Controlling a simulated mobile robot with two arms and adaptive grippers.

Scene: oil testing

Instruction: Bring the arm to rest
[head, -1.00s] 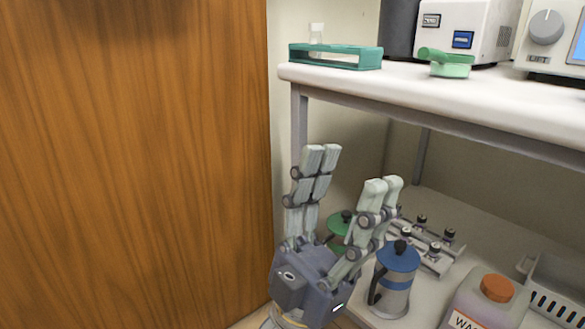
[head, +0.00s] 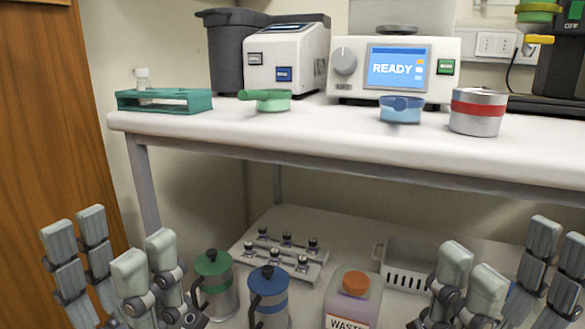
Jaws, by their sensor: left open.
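My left gripper (head: 110,238) is at the lower left, in front of the shelf unit. Its grey fingers point up and are spread apart, with nothing between them. My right gripper (head: 515,256) is at the lower right, its fingers also up and apart, with nothing seen between them. The picture's bottom edge cuts off the lower part of both.
Below stand a green-topped pot (head: 214,280), a blue-topped pot (head: 268,292) and a waste bottle (head: 350,302).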

